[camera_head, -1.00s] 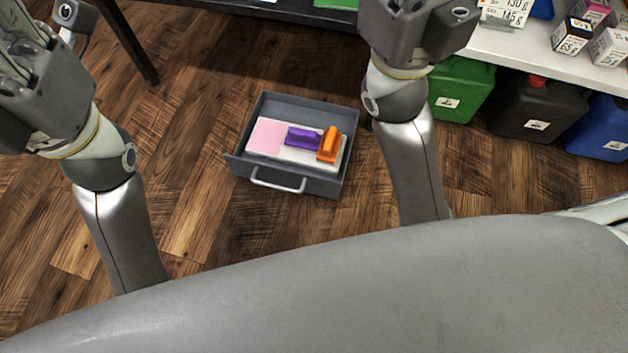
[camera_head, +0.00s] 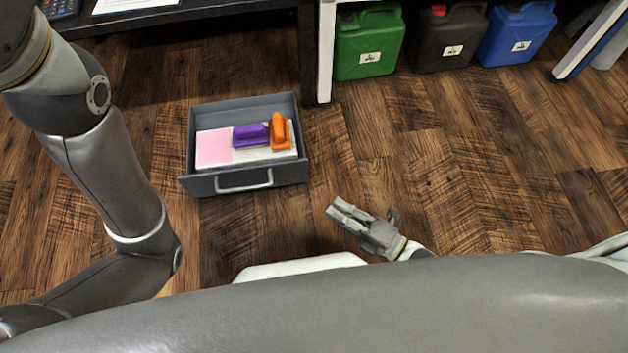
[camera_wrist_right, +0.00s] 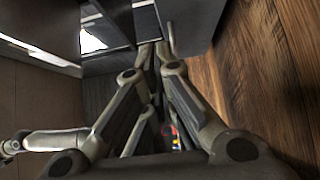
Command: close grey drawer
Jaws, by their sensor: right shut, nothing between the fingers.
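The grey drawer (camera_head: 202,186) stands open in the head view, left of centre, pulled out from under the dark table. Its front has a pale bar handle (camera_head: 244,188). Inside lie a pink and white pad (camera_head: 213,147), a purple stapler-like thing (camera_head: 251,134) and an orange one (camera_head: 279,130). My right gripper (camera_head: 338,209) is shut and empty, low to the right of the drawer front and apart from it in the head view. In the right wrist view its fingers (camera_wrist_right: 152,50) are together, with grey surfaces beyond. My left arm shows at the left, but its gripper is out of view.
A dark table (camera_head: 200,14) stands above and behind the drawer. Green (camera_head: 368,42), black (camera_head: 449,38) and blue (camera_head: 516,34) canisters stand under a white-legged shelf at the back right. The wooden floor right of the drawer is clear.

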